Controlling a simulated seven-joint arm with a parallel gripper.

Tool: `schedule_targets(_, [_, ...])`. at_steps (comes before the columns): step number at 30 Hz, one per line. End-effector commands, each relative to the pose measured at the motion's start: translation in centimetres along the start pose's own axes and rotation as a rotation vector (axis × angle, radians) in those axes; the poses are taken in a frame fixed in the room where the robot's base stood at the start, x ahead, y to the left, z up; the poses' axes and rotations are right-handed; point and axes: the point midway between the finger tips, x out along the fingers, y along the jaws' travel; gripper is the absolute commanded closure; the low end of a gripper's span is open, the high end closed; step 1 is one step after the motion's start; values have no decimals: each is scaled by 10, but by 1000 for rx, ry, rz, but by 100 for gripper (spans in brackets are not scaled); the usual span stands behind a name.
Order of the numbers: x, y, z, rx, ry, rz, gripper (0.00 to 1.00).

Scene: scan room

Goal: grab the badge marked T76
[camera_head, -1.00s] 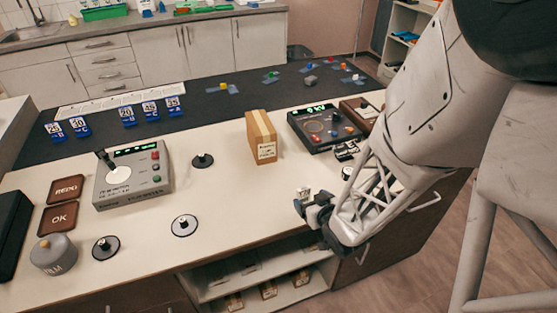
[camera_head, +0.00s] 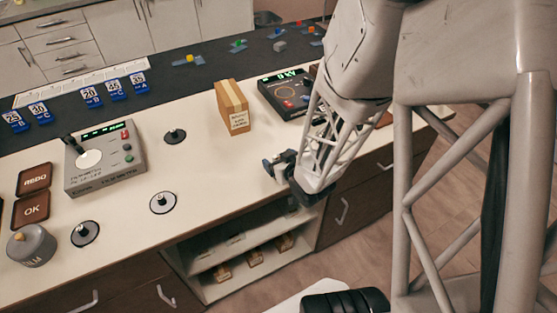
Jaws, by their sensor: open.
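I cannot make out a badge marked T76; no such marking is readable in this view. My gripper (camera_head: 280,167) is open, low at the front edge of the white bench top (camera_head: 215,185), right of the middle of the picture. No object can be clearly seen between its fingers. My arm hides part of the bench to the right of the gripper. Blue tags with white number cards (camera_head: 115,90) stand in a row on the dark mat (camera_head: 60,125) at the back left.
A grey lever console (camera_head: 105,160), a cardboard box (camera_head: 232,107) and a dark control box (camera_head: 288,95) stand on the bench. Round knobs (camera_head: 163,202) and brown REDO and OK plates (camera_head: 31,209) are at the left. Open shelves (camera_head: 240,262) lie below the front edge.

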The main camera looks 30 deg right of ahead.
Motion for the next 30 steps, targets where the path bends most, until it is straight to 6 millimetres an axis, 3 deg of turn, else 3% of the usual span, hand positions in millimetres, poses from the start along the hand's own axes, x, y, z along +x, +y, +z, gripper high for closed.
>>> schedule_targets(15, [0,0,0,0,0,0,21])
schedule_targets(25, [0,0,0,0,0,0,72])
schedule_targets(30, [0,0,0,0,0,0,74])
